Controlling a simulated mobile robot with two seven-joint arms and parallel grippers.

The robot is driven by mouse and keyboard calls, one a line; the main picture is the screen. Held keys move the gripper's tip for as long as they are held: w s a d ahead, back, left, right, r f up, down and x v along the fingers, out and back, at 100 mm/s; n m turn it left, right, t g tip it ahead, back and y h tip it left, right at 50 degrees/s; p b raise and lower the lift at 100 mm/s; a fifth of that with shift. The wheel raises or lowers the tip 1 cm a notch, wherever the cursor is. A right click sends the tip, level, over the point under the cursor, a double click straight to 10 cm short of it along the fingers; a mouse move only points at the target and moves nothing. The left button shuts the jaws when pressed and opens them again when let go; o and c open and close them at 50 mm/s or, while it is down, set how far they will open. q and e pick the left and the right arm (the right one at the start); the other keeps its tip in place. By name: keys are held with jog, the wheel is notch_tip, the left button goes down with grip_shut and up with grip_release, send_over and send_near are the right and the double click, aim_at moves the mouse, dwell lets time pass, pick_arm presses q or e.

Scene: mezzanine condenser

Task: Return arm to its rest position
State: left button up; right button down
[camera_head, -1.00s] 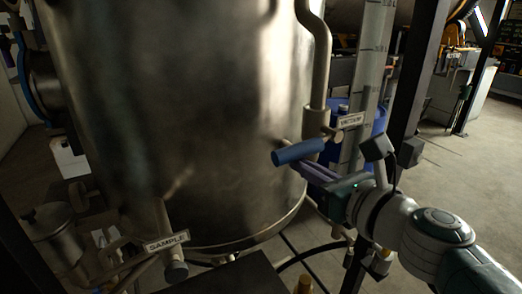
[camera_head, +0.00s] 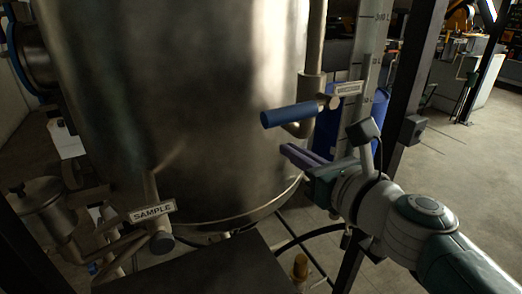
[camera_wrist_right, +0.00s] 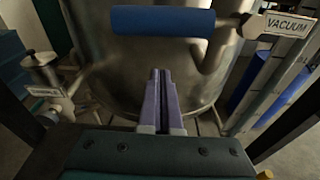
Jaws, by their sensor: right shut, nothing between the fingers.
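My right gripper (camera_head: 287,150) is in front of the lower right side of the steel tank, below the blue valve handle. Its purple fingers are shut together with nothing between them; they also show in the right wrist view (camera_wrist_right: 158,75). The blue handle (camera_head: 292,114) sits on a pipe fitting with a tag, and a gap separates it from the fingers. In the right wrist view the handle (camera_wrist_right: 163,21) lies beyond and above the fingertips, beside a tag reading VACUUM (camera_wrist_right: 287,25). My left gripper is not in view.
The large steel tank (camera_head: 170,90) fills the left and middle. A SAMPLE tag (camera_head: 152,212) and valve stand at lower left. A dark post (camera_head: 408,100) rises close behind my right arm. A blue drum (camera_head: 380,108) stands behind. Open floor (camera_head: 465,165) lies to the right.

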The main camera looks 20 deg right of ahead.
jog(key=s+r, duration=0.1)
jog(key=s, duration=0.8)
jog(key=s+a+n+g+y, duration=0.55)
jog(key=a+n, duration=0.45)
jog(key=n, duration=0.9)
jog(key=s+d+f+n+g+h, duration=0.25)
jog(key=s+n, duration=0.35)
jog(key=n, duration=0.3)
jog(key=s+d+f+n+g+h, duration=0.1)
jog(key=s+f+n+g+h, duration=0.2)
jog(key=s+n, duration=0.4)
pick_arm(q)
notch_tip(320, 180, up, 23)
jog(key=p, duration=2.2)
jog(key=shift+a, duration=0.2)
pick_arm(e)
notch_tip(320, 180, up, 23)
jog(key=d+n+g, duration=0.1)
jog(key=n, duration=0.1)
jog(key=shift+w+d+n+g, duration=0.2)
jog(key=shift+d+n+g, duration=0.05)
jog(key=shift+n+g, duration=0.15)
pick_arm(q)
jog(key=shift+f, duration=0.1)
